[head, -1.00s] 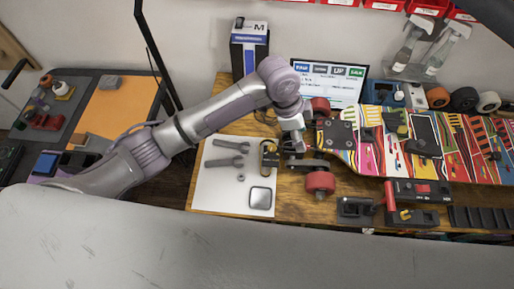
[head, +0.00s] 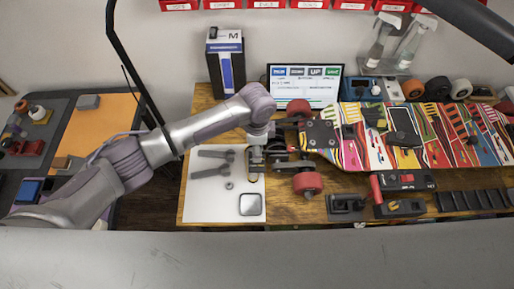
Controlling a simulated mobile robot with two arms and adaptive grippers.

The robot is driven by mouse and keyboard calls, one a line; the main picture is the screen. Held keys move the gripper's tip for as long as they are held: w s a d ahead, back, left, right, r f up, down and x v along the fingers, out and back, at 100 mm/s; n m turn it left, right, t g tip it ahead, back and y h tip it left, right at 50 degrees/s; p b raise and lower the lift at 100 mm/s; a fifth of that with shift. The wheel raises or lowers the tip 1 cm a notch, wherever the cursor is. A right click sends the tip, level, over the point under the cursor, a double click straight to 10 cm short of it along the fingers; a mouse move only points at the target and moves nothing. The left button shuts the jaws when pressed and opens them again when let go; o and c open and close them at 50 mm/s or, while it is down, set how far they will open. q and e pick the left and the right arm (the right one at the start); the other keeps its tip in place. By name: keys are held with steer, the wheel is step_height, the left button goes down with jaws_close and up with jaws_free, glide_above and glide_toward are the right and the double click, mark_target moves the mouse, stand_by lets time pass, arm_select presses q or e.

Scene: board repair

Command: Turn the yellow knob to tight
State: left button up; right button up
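A skateboard (head: 380,150) with a bright striped deck lies across the bench, its truck and red wheels at its left end. My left gripper (head: 259,153) is beside the truck, at the right edge of a white mat (head: 200,212). It is at a small dark upright piece (head: 255,168) with a faint yellowish tint; I cannot tell if this is the yellow knob or if they touch. No clear yellow knob shows elsewhere. The fingers are too small and overlapped to tell open from shut. My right gripper is not in view.
Two wrenches (head: 212,171) and a silver square lid (head: 250,204) lie on the mat. A red wheel (head: 307,182) and dark tool holders (head: 400,208) are to the right. A screen (head: 305,88) and a dark box (head: 226,62) stand behind.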

arm_select(q)
steer(key=shift+f, duration=0.95)
steer(key=shift+c, duration=0.2)
jaws_close()
